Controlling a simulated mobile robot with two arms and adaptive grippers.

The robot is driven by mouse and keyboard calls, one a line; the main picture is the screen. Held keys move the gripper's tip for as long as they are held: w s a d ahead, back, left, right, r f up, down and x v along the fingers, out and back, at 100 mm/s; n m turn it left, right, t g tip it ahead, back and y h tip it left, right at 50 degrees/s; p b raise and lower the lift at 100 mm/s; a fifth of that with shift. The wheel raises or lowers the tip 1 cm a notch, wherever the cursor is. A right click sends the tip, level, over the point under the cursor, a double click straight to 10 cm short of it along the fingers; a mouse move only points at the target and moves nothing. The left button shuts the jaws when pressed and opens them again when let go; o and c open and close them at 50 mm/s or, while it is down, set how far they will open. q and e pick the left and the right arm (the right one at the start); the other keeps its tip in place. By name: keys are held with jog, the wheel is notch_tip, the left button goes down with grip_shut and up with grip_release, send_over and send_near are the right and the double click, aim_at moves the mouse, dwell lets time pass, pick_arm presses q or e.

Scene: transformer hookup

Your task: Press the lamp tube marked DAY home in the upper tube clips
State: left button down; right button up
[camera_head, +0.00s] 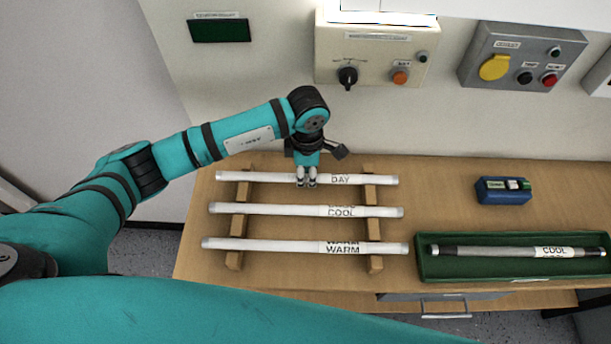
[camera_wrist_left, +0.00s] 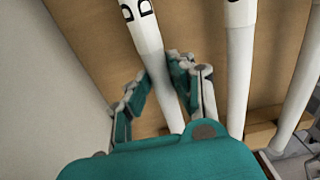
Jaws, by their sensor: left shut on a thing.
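The lamp tube marked DAY (camera_head: 340,180) is the rearmost of three white tubes lying across a wooden rack (camera_head: 372,227) on the bench in the head view. My left gripper (camera_head: 306,181) reaches down onto it near its middle and is shut on it. In the left wrist view the DAY tube (camera_wrist_left: 146,38) runs between the two fingers (camera_wrist_left: 162,88). The tube still lies at the rack's height; whether it touches the rack is unclear. The upper tube clips cannot be made out in either view. My right gripper is not in view.
Tubes marked COOL (camera_head: 340,211) and WARM (camera_head: 340,247) lie in front on the rack. A green tray (camera_head: 430,270) with a used COOL tube stands at right, a blue device (camera_head: 503,190) behind it. Control boxes (camera_head: 372,50) hang on the wall.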

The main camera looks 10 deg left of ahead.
aim_at(307, 175)
pick_arm(q)
jog(key=shift+r+p, duration=1.4)
jog(key=shift+r, duration=1.55)
